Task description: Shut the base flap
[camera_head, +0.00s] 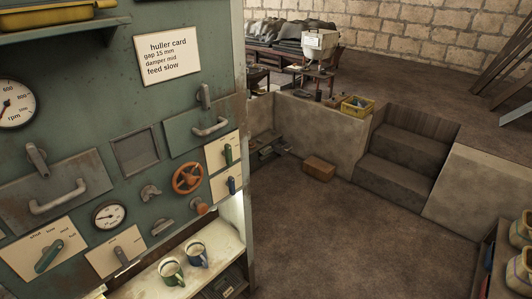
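A green machine front (105,85) fills the left of the head view. It carries two hatch panels with bar handles, one at the lower left (80,178) and one at the upper right (183,136). Each has a latch lever above it, and both look flush with the front. I cannot tell which part is the base flap; no open flap shows clearly. A lit recess with a pale shelf (214,253) opens low in the machine. The machine's lowest part is cut off by the frame. Neither of my grippers is in view.
Two mugs (172,272) (196,255) stand on the shelf. An orange handwheel (187,178), gauges and knobs stick out from the front. Brown floor (340,235) is open to the right, before concrete steps (405,160). A brown box (318,168) sits by the low wall.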

